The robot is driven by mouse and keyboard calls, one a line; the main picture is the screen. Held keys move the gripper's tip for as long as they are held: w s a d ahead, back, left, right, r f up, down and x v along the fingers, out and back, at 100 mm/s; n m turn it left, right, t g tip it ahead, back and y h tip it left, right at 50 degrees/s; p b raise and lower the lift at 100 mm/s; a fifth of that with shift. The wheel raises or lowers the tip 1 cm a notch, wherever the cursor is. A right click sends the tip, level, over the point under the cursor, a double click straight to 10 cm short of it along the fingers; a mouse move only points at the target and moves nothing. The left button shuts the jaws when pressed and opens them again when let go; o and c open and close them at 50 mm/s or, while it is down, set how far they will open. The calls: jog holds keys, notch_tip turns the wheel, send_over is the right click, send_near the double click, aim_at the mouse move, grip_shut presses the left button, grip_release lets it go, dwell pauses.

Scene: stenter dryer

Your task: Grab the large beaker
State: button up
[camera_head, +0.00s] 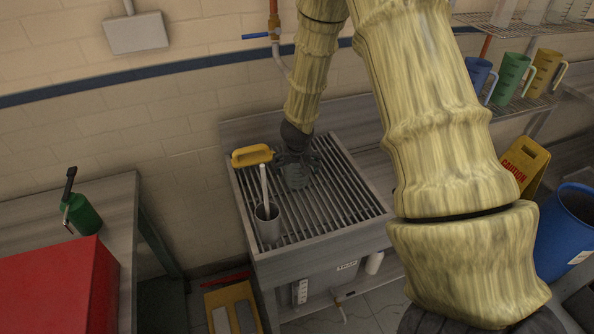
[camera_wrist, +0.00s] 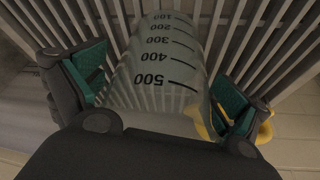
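The large beaker is clear, with dark marks from 100 to 500. It fills the middle of the wrist view (camera_wrist: 165,50) and shows small on the slatted sink top in the head view (camera_head: 296,178). My gripper (camera_head: 297,160) is directly above and around it. In the wrist view my gripper (camera_wrist: 160,80) is open, with one green-padded finger on each side of the beaker. A narrow gap shows at the left finger; contact at the right finger cannot be told. The near end of the beaker is hidden by my gripper's body.
The slatted sink top (camera_head: 345,208) also holds a grey cup (camera_head: 267,222) with a pale rod in it. A wall pipe with a blue-handled valve (camera_head: 258,36) is behind. Blue, green and yellow jugs (camera_head: 511,75) stand at right.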

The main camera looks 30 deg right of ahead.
jog(key=shift+s, duration=0.1)
jog(key=c, duration=1.1)
jog(key=shift+r, duration=0.15)
jog(key=shift+c, duration=0.2)
